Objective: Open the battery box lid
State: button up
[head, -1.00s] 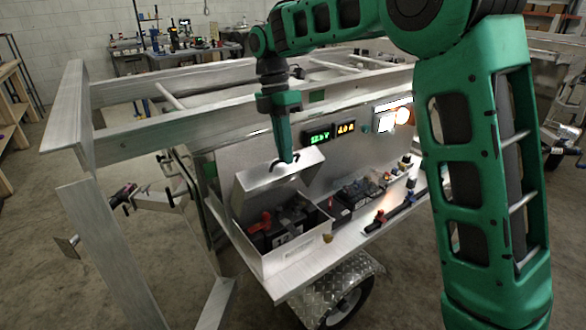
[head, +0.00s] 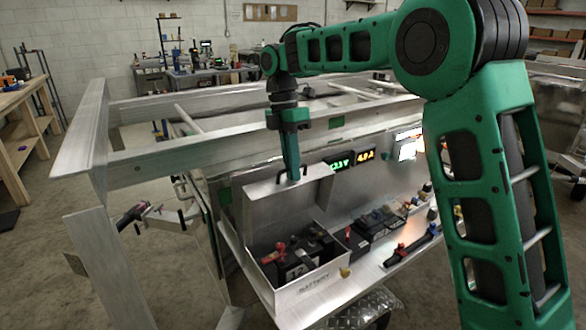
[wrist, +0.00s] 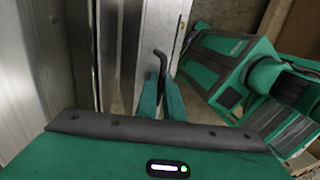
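The battery box (head: 312,278) is a bare metal box labelled "BATTERY" on the trailer's side shelf. Its lid (head: 288,207) stands raised at the rear of the box, so the black battery with a red terminal cover (head: 285,255) shows inside. My gripper (head: 292,176) points down at the lid's top edge, at the dark lid handle (head: 281,177). In the wrist view, the two green fingers (wrist: 161,92) are close together with the dark bent handle (wrist: 160,58) between them. The exact contact is partly hidden.
A metal panel with green and amber displays (head: 352,158) stands behind the box. Trailer frame rails (head: 200,145) run behind and left of my arm.

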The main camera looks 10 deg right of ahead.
jog(key=o, duration=0.3)
jog(key=shift+d+f, duration=0.25)
jog(key=shift+d, duration=0.1)
jog(key=shift+w+r, duration=0.1)
jog(key=v, duration=1.1)
jog(key=shift+a, duration=0.3)
jog(key=shift+r, duration=0.1)
